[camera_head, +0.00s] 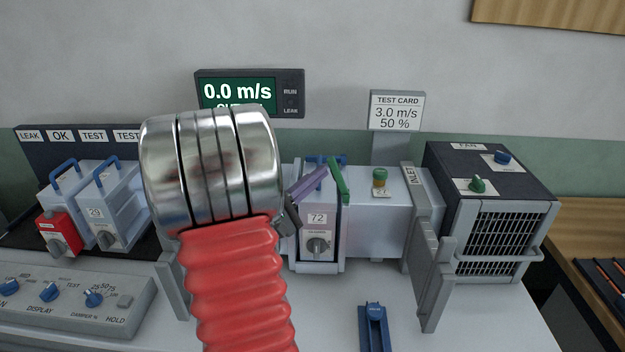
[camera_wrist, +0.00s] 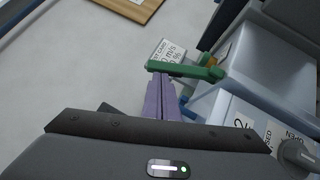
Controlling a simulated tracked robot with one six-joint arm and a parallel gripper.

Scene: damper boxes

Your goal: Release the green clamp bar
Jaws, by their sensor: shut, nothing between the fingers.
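The green clamp bar (camera_head: 339,181) stands tilted at the top of the damper box marked 72 (camera_head: 317,262), near its right edge. In the wrist view the green clamp bar (camera_wrist: 182,70) crosses just beyond my fingertips. My gripper (camera_head: 325,171) has purple fingers, shut together with nothing between them, and comes in from the left. The fingers also show in the wrist view (camera_wrist: 166,84). The tips are close to the bar; I cannot tell whether they touch it. My arm hides what lies left of box 72.
The inlet duct (camera_head: 385,235) and fan unit (camera_head: 500,190) stand to the right. A control panel (camera_head: 130,310) is front left. A blue-handled part (camera_head: 375,325) lies on the bench in front.

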